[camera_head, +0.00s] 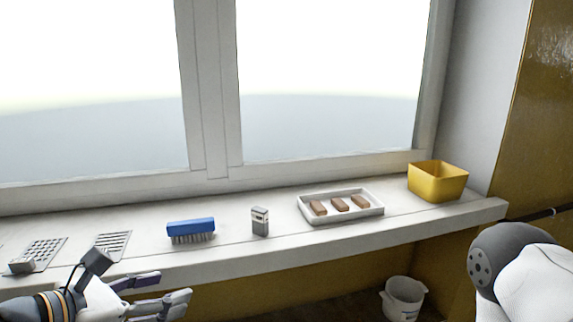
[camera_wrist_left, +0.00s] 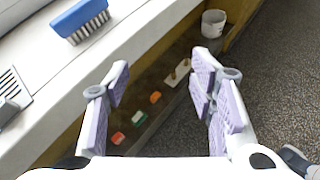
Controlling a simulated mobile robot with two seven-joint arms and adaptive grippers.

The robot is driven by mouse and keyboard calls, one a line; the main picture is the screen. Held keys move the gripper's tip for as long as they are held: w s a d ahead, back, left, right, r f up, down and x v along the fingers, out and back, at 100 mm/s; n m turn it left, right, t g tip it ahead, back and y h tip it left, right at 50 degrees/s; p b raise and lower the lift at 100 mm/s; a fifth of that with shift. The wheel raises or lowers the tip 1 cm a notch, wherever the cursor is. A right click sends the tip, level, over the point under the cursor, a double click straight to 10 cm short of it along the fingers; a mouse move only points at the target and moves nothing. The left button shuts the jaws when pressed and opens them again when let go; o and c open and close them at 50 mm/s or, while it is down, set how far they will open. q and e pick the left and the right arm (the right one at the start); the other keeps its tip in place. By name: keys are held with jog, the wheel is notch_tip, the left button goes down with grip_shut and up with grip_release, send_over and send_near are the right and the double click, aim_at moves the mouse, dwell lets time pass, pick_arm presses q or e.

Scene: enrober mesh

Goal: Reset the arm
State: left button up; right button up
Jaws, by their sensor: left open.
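My left gripper (camera_head: 166,292) is at the lower left of the head view, in front of the sill's front edge. It is open and empty. In the left wrist view its two fingers (camera_wrist_left: 162,105) stand apart, with the floor and a low surface below between them. My right gripper is not in view. Part of my right arm (camera_head: 520,270) shows at the right edge of the head view.
On the window sill (camera_head: 270,248) stand a blue brush (camera_head: 190,227), a small grey box (camera_head: 260,221), a white tray (camera_head: 313,220) with brown bars, a yellow bin (camera_head: 437,183) and slotted metal plates (camera_head: 113,243). A white bucket (camera_head: 403,300) stands below.

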pick_arm(q)
jog(key=s+f+m+g+y, duration=0.1)
jog(key=s+f+m+g, duration=0.3)
jog(key=f, duration=0.4)
jog(key=s+f+m+g+y, duration=0.2)
jog(key=s+f+m, duration=0.35)
jog(key=f, duration=0.35)
jog(key=s+f+m+g+y, duration=0.1)
jog(key=s+f+m+g, duration=0.1)
jog(key=s+m, duration=0.4)
jog(key=s+a+f+m+g+y, duration=0.1)
jog(key=s+f+m+g, duration=0.1)
jog(key=s+f+m, duration=0.3)
jog(key=s+f+m+g+y, duration=0.1)
jog(key=s+f+m+g, duration=0.1)
jog(key=s+f+m, duration=0.2)
jog(key=s+m, duration=0.3)
jog(key=s, duration=0.2)
jog(key=shift+s+a, duration=0.15)
jog(key=shift+a, duration=0.25)
jog(key=shift+f+m, duration=0.1)
jog(key=shift+m, duration=0.15)
